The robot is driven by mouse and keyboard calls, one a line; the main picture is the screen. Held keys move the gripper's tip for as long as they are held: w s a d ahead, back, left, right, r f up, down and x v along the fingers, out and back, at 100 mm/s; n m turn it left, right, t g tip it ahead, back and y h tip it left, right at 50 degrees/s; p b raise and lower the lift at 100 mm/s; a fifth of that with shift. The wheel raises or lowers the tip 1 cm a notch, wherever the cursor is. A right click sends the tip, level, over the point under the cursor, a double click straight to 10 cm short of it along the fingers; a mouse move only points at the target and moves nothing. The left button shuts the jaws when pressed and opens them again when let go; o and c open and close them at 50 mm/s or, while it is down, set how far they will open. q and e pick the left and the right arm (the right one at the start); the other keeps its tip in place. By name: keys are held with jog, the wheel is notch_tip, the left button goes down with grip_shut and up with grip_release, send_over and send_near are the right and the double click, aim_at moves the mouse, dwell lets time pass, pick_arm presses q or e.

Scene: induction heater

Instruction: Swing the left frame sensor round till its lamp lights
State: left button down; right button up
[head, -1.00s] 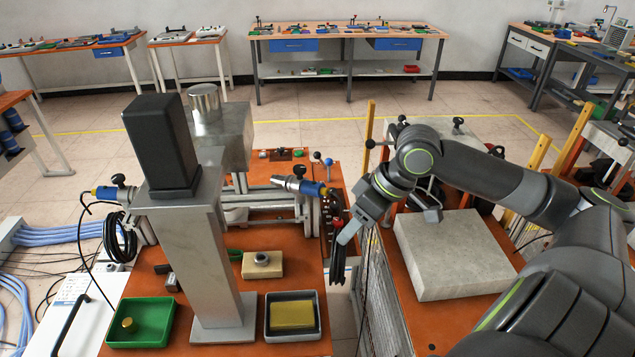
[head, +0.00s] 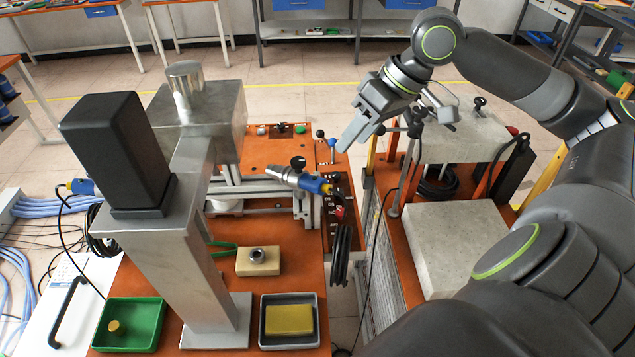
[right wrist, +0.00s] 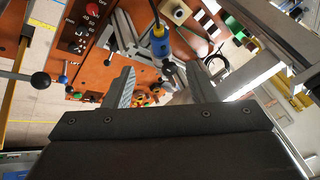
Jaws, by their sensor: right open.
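A silver sensor with a blue and yellow tail (head: 300,180) is clamped at the right end of the metal frame (head: 262,192), nose pointing left. It also shows in the right wrist view (right wrist: 160,44), beyond the fingertips. Another blue and yellow sensor end (head: 80,187) shows at far left; the grey column hides its rest. I cannot make out a lit lamp on either. My right gripper (head: 396,132) is open and empty, above and right of the nearer sensor, apart from it. In the right wrist view its two fingers (right wrist: 160,84) stand wide apart. My left gripper is out of view.
A grey column with a black block (head: 118,150) blocks the left side. A green tray (head: 130,325) and a dark tray (head: 290,340) sit in front. A black cable coil (head: 341,255) hangs below the sensor's tail. A pale stone block (head: 455,245) lies right.

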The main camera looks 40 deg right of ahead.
aim_at(322, 180)
jog(key=p+x, duration=0.1)
jog(key=x, duration=1.1)
jog(key=shift+w+a+f, duration=0.1)
jog(key=shift+a+f, duration=0.1)
jog(key=shift+f, duration=0.05)
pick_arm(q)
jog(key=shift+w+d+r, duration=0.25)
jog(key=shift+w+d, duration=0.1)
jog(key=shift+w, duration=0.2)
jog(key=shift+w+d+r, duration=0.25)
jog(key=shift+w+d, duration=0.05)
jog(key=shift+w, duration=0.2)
pick_arm(e)
jog(key=shift+x, duration=0.95)
grip_shut()
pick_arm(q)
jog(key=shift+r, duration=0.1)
